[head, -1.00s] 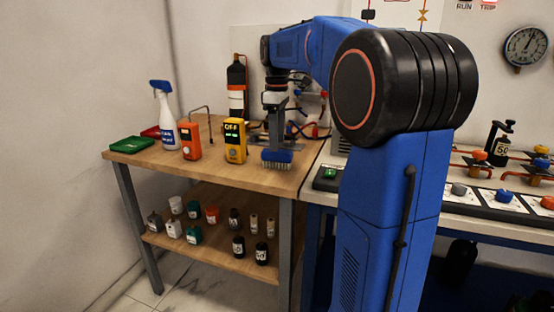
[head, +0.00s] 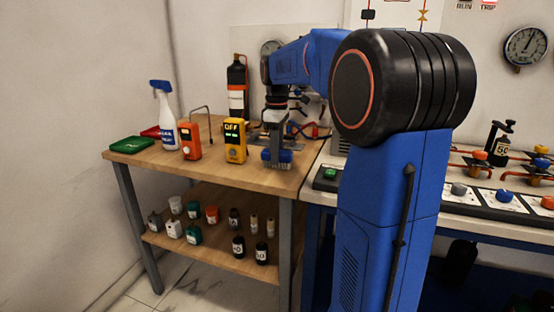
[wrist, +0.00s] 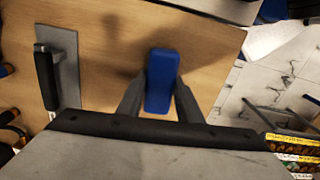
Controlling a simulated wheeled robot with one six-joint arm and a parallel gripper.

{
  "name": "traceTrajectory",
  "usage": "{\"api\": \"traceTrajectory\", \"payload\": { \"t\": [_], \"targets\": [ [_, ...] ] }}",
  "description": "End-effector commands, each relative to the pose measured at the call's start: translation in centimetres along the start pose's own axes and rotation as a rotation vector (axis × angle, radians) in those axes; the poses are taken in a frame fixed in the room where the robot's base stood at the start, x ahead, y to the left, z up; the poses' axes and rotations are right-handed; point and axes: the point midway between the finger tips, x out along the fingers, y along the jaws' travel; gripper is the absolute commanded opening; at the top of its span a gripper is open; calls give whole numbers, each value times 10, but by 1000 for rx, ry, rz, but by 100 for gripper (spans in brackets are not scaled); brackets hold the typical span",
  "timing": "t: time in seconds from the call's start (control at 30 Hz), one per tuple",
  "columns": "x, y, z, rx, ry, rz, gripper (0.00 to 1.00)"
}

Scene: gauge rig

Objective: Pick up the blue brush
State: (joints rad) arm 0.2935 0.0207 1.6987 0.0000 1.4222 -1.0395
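The blue brush (head: 285,157) is on the wooden bench near its front right edge, partly hidden by my gripper. In the wrist view its blue top (wrist: 161,78) shows between the two fingers. My gripper (head: 277,152) is lowered over the brush and points down. In the wrist view my gripper (wrist: 160,88) has one finger on each side of the brush. The fingers look apart, with their tips close to its sides; I cannot see firm contact. The bristles are hidden.
An OFF-labelled yellow meter (head: 235,140) stands just left of my gripper, with an orange meter (head: 190,140) and spray bottle (head: 164,115) further left. A grey plate with a black handle (wrist: 46,78) lies beside the brush. The bench front edge is close.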

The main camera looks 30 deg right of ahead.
Motion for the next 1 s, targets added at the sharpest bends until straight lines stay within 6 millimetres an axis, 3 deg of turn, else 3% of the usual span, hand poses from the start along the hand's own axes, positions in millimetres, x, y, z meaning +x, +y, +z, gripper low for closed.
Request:
{"api": "traceTrajectory", "payload": {
  "t": [0.37,0.8,1.0],
  "targets": [
    [-10,0,0,0,1,2,9],
    [-84,1,0,0,1,1,9],
    [-99,0,0,0,0,1,9]
  ]
}}
